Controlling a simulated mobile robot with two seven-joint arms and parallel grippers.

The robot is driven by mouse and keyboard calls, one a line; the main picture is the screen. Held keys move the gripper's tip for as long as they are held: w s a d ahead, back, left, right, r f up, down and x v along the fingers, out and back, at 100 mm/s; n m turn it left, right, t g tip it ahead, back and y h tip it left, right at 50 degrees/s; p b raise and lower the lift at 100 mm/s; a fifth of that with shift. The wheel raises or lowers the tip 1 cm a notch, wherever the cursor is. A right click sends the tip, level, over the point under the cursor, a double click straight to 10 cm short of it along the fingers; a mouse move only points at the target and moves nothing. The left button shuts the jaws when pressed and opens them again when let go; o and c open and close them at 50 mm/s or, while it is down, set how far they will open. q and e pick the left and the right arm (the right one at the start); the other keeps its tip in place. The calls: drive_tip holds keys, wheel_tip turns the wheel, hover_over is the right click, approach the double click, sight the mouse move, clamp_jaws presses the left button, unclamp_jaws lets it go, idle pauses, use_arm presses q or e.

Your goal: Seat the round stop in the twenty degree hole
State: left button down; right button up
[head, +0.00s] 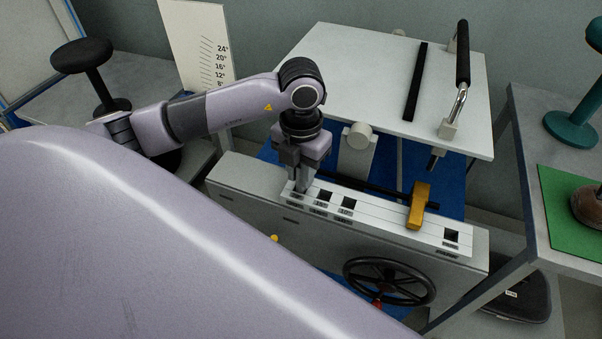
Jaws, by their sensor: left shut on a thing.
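Two dark holes (324,195) show just right of the gripper, and another (451,236) lies at the strip's right end. The hole labels are too small to read, so I cannot tell which is the twenty degree hole. My right gripper is not in view.
A yellow block (418,206) straddles the strip. A pale tilted plate (350,75) with a black handle (462,55) stands behind. A degree scale (205,50) is at the back left. A black handwheel (388,282) is in front. A table with a green mat (565,205) is right.

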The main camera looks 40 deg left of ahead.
use_arm(q)
drive_tip(key=shift+f, duration=0.45)
drive_tip(key=shift+f, duration=0.2)
drive_tip(key=c, duration=1)
unclamp_jaws()
drive_tip(key=shift+r, duration=0.1)
